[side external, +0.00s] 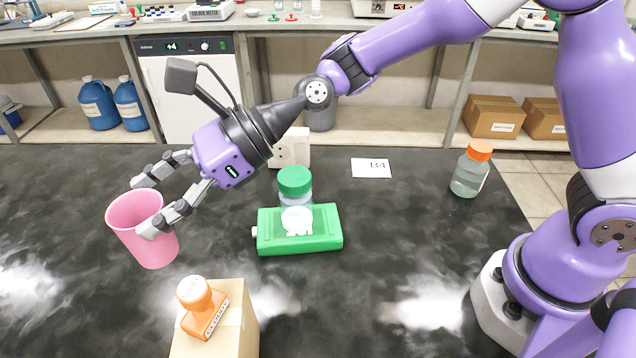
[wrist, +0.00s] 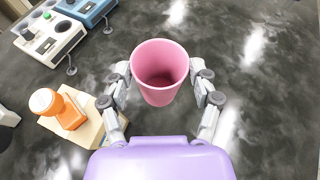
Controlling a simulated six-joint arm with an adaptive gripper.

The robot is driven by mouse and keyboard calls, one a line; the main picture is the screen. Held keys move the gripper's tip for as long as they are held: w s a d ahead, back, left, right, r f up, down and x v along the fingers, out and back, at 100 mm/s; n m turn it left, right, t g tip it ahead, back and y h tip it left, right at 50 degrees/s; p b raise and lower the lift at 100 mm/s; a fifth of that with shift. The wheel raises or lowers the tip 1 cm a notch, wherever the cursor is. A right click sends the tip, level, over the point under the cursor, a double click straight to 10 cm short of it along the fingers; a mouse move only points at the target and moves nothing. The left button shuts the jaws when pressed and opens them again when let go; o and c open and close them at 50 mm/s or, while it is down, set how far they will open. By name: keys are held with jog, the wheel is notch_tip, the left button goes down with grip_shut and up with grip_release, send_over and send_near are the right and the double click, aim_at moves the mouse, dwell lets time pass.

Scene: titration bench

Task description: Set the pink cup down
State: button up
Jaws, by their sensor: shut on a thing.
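The pink cup (side external: 148,240) is at the left of the bench in the side view, mouth up and slightly tilted. It also shows in the wrist view (wrist: 160,88), where I look into its empty inside. My gripper (side external: 146,208) is shut on the cup, with one finger on each side of its wall. In the wrist view my gripper (wrist: 163,82) also has its fingers at both sides of the cup. I cannot tell for certain whether the cup's base touches the dark bench top (side external: 400,250).
An orange stamp (side external: 203,308) stands on a cardboard box near the front. An orange-capped bottle (side external: 470,170) stands far right.

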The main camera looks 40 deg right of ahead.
jog(key=w+d+n+g, duration=0.4)
jog(key=w, duration=0.2)
jog(key=shift+g+y, duration=0.3)
notch_tip(320, 180, down, 11)
jog(key=shift+s+a+r, duration=0.1)
jog(key=shift+r, duration=0.05)
jog(key=o, duration=1)
